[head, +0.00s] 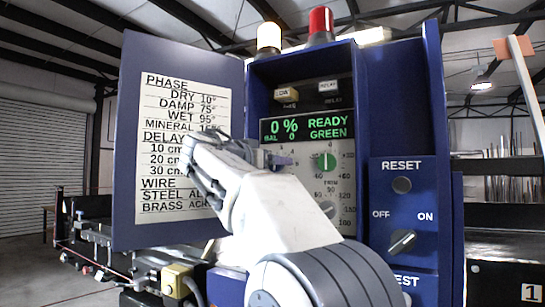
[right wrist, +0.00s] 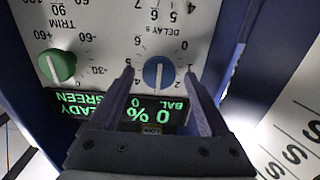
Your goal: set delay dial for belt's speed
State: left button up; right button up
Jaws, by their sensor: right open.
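The blue delay dial (right wrist: 158,73) is on the pale control panel (right wrist: 110,25), labelled "DELAY s" and upside down in the right wrist view. My right gripper (right wrist: 160,78) is open, with one finger on each side of the dial; I cannot tell whether they touch it. The dial's setting is too small to read surely. In the head view my right gripper (head: 268,156) and forearm hide the dial. The card (head: 165,110) on the open door lists delays for 10, 20 and 30 cm, but my arm covers their values. My left gripper is not in view.
The green trim knob (head: 326,162) is beside the delay dial. The display (head: 306,127) reads 0 %, READY, GREEN. The open blue door (head: 128,180) stands close left of my arm. A reset button (head: 402,185) and off/on switch (head: 402,242) are at right.

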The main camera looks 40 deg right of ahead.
jog(key=shift+d, duration=0.25)
jog(key=shift+c, duration=0.2)
grip_shut()
